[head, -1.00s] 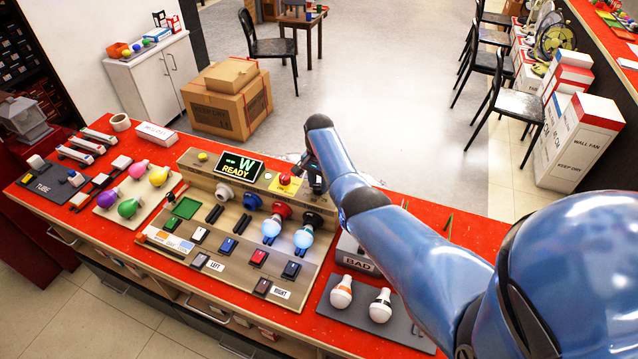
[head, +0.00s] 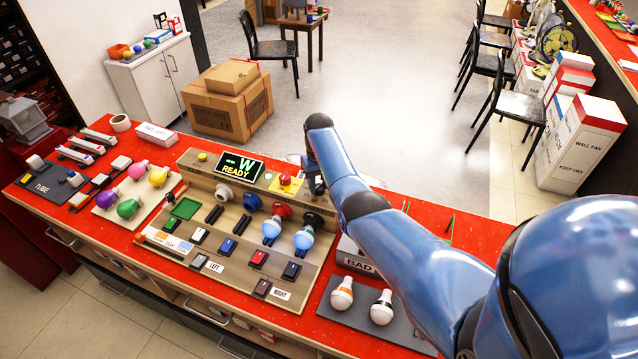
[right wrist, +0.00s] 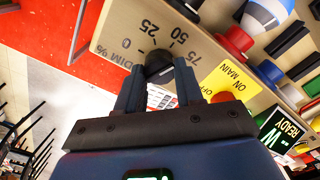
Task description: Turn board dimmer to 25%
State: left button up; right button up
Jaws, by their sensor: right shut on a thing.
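The board (head: 225,250) lies on the red counter, with a raised back panel. In the right wrist view the dimmer knob (right wrist: 159,63) is a black round knob on the beige panel (right wrist: 112,32). A printed scale beside it reads DIM %, 0, 25, 50 and 75. My right gripper (right wrist: 159,80) is shut on the dimmer knob, one finger on each side. Its pointer mark is not clear to me, so I cannot tell the setting. In the head view my right gripper (head: 314,182) is at the panel's right end and hides the knob. My left gripper is not in view.
A red button (head: 285,179) on a yellow plate, marked ON MAIN and OFF in the wrist view, sits close beside the gripper. The display (head: 238,166) reads READY and W. Bulbs (head: 304,238) stand in front, and a grey BAD box (head: 358,262) is to the right.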

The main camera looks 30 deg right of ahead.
aim_at(318, 186)
jog(key=n, duration=0.3)
jog(key=shift+f+n, duration=0.1)
jog(key=shift+n, duration=0.2)
jog(key=n, duration=0.3)
jog(key=shift+a+n, duration=0.1)
jog(key=shift+n, duration=0.2)
jog(key=n, duration=0.6)
jog(key=shift+s, duration=0.1)
jog(key=o, duration=1)
notch_tip(318, 186, up, 11)
jog(key=shift+f+b, duration=0.1)
jog(key=shift+b, duration=0.8)
